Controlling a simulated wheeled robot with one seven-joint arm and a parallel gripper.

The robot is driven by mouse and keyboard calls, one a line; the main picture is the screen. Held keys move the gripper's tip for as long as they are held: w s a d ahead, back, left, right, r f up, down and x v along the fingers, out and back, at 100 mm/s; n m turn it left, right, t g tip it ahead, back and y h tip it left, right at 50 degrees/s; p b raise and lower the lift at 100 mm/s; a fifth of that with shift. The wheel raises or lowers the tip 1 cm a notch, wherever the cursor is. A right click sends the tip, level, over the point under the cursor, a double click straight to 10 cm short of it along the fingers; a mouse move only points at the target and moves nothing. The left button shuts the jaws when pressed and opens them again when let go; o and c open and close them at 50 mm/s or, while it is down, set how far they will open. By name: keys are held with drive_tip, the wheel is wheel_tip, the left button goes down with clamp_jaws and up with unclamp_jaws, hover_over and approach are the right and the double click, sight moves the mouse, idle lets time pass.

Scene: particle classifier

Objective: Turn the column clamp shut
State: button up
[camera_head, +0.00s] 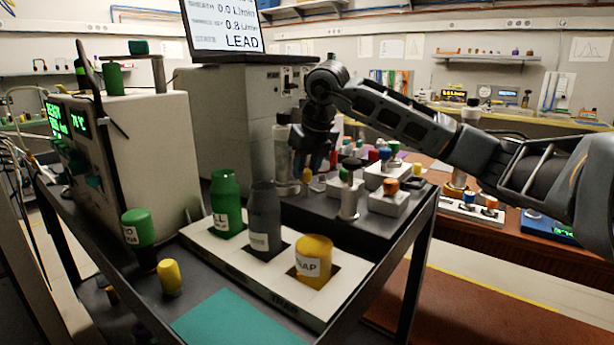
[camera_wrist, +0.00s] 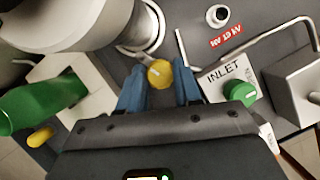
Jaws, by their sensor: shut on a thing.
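The column clamp shows in the wrist view as a round yellow knob (camera_wrist: 160,73) on a short metal arm beside the base of the pale column (camera_wrist: 95,22). My gripper (camera_wrist: 160,86) has its two blue fingers on either side of the knob and is shut on it. In the head view, my gripper (camera_head: 315,168) points down beside the upright column (camera_head: 284,158), with the small yellow knob (camera_head: 307,175) at its fingers. The fingers partly hide the knob there. I cannot tell the exact angle of the clamp.
A green INLET knob (camera_wrist: 239,93) and a bent metal rod (camera_wrist: 248,36) lie right of my fingers in the wrist view. Several coloured valves crowd the bench right of my gripper. A white tray (camera_head: 222,259) holds green, grey and yellow bottles in front. A monitor (camera_head: 222,26) stands behind.

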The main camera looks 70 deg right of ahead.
drive_tip(key=shift+w+a+m+g+h+b, duration=0.1)
drive_tip(key=shift+m+g+h+b, duration=0.2)
drive_tip(key=shift+m+b, duration=0.6)
drive_tip(key=shift+m+g+h+b, duration=0.2)
drive_tip(key=shift+m+g+b, duration=0.2)
drive_tip(key=shift+m, duration=0.9)
drive_tip(key=o, duration=1)
drive_tip(key=shift+o, duration=0.2)
drive_tip(key=v, duration=0.8)
drive_tip(key=shift+p, duration=0.45)
